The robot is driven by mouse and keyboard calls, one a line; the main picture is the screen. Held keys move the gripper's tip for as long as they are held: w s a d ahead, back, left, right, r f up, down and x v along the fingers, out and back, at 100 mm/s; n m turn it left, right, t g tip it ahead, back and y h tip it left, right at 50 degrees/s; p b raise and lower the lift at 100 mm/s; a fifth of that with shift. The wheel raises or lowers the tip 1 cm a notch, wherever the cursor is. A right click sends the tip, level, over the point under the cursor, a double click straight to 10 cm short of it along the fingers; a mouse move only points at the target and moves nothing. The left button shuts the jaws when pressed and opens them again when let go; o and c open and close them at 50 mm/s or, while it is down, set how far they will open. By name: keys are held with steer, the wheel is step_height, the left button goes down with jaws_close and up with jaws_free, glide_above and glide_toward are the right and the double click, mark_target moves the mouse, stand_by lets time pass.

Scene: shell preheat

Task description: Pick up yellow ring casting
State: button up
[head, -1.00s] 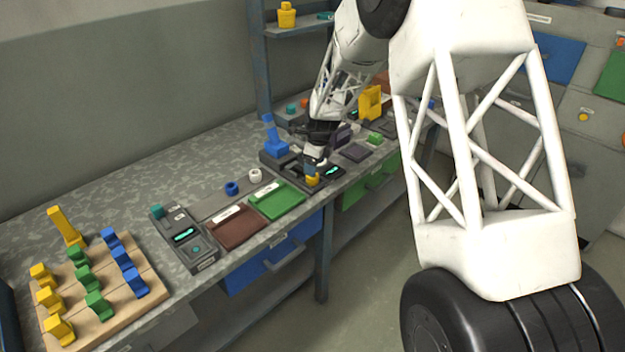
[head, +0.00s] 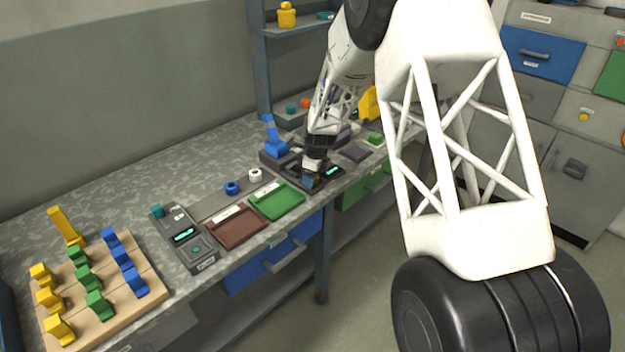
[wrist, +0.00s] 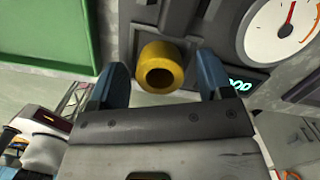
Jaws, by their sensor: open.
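The yellow ring casting (wrist: 160,67) shows in the wrist view with its round hole facing the camera. It is on or against a dark grey device (wrist: 200,45). My gripper (wrist: 161,78) is open, with one blue fingertip on each side of the ring and a visible gap at each side. In the head view my gripper (head: 312,180) is low over the device on the bench, and it hides most or all of the ring there.
A white dial gauge (wrist: 283,30) and a lit green display stand right of the ring. A green tray (head: 277,201) and a brown tray (head: 236,228) lie left of my gripper. A blue ring (head: 232,187) and a white ring (head: 254,175) stand behind them. A blue handled tool (head: 273,140) rises close behind.

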steer(key=c, duration=1.1)
steer(key=shift+r, duration=0.15)
steer(key=shift+r, duration=1.4)
steer(key=shift+s+r, duration=0.2)
steer(key=shift+r, duration=0.05)
steer(key=s+d, duration=0.1)
steer(key=s, duration=0.4)
steer(key=s+d+r, duration=0.1)
steer(key=s, duration=0.4)
steer(key=s+d, duration=0.1)
steer(key=s, duration=0.4)
steer(key=shift+s+d+r, duration=0.1)
steer(key=shift+d+r, duration=0.05)
steer(key=shift+r, duration=0.05)
